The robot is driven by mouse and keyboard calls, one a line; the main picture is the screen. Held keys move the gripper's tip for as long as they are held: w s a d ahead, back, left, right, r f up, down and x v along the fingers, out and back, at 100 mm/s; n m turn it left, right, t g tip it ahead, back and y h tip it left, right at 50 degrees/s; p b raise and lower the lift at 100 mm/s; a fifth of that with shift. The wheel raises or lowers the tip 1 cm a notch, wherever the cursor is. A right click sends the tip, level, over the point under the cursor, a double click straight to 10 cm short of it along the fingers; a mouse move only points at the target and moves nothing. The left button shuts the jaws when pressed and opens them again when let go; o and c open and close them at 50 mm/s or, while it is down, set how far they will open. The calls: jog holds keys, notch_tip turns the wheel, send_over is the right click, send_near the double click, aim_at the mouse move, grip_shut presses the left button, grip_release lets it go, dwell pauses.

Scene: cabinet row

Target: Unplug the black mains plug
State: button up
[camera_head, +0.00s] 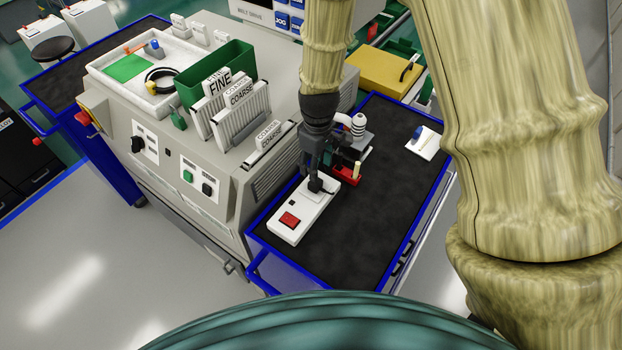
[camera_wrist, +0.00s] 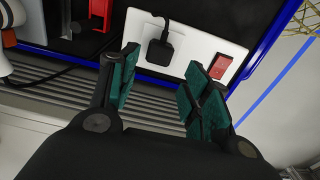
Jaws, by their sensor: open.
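The black mains plug (camera_wrist: 160,50) sits in a white power strip (camera_wrist: 199,44) in the wrist view. A dark cord runs from its top. The strip (camera_head: 285,233) lies on the dark top of a blue-framed cart in the head view, with the plug (camera_head: 316,185) at its far part. My gripper (camera_wrist: 160,88) is open, with green-padded fingers apart. In the wrist view the plug shows beyond and between the fingertips, and I see no contact. In the head view my gripper (camera_head: 309,160) is just above and behind the plug, partly hiding that end of the strip.
A red rocker switch (camera_head: 290,219) is on the strip's near end. A red object (camera_head: 348,174) and a white-and-grey device (camera_head: 354,128) stand close to my gripper. The grey machine (camera_head: 215,150) rises left of the cart. The cart's right side (camera_head: 385,185) has free room.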

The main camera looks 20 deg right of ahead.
aim_at(317, 184)
jog(key=shift+s+f+b, duration=1)
jog(key=shift+s+f, duration=0.2)
jog(key=shift+s, duration=0.05)
jog(key=shift+s+d+f+b, duration=0.1)
jog(key=shift+f+b, duration=0.2)
jog(key=w+f, duration=0.2)
jog(key=w+f+b, duration=0.1)
jog(key=w+f, duration=0.1)
jog(key=f, duration=0.1)
jog(key=shift+w+f, duration=0.2)
jog(key=shift+f, duration=0.05)
jog(key=shift+s+r, duration=0.45)
jog(key=shift+s, duration=0.3)
jog(key=shift+s+r, duration=0.45)
jog(key=shift+s, duration=0.25)
jog(key=shift+c, duration=0.8)
jog(key=shift+f, duration=0.1)
jog(key=shift+c, duration=0.8)
jog(key=shift+w+f, duration=0.6)
jog(key=shift+w, duration=0.25)
jog(key=c, duration=0.4)
jog(key=shift+r, duration=0.1)
jog(key=shift+c, duration=0.6)
jog(key=shift+s+r, duration=0.15)
jog(key=shift+s, duration=0.1)
jog(key=shift+c, duration=0.6)
